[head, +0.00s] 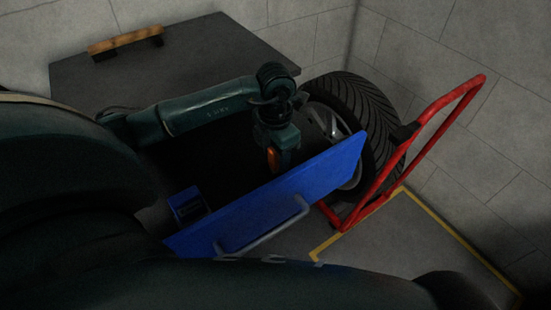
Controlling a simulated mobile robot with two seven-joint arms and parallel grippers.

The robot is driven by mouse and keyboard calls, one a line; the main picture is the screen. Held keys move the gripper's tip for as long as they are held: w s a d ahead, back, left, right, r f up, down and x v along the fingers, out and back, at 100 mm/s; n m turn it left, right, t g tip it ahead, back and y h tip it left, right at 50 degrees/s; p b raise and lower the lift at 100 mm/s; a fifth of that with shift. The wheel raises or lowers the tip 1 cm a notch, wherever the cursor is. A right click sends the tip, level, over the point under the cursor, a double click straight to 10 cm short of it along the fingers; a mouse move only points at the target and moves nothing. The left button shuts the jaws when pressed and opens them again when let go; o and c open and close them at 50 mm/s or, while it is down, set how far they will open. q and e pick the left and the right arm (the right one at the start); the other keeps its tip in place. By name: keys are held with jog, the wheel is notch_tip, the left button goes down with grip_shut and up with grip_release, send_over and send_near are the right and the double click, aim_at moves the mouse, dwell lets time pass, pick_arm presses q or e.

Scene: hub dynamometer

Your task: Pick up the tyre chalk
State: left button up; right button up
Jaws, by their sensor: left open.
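My left gripper (283,168) points down into the open drawer, close behind its blue front panel (290,195). It is open. An orange patch (272,159) shows at the gripper's lower end; I cannot tell whether it is part of the gripper or a thing behind it. I cannot make out the tyre chalk for sure; the drawer's inside is very dark and partly hidden by my arm. A small blue box (188,206) sits at the drawer's left end. My right gripper is not in view.
A grey cabinet top (200,60) with a wooden-handled object (125,40) lies behind the drawer. A tyred wheel (350,110) and a red tubular frame (435,120) stand close on the right. Yellow-lined floor (400,240) is clear at the front right.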

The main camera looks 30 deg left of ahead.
pick_arm(q)
jog(key=shift+f, duration=0.4)
jog(key=shift+c, duration=0.2)
jog(key=c, duration=1)
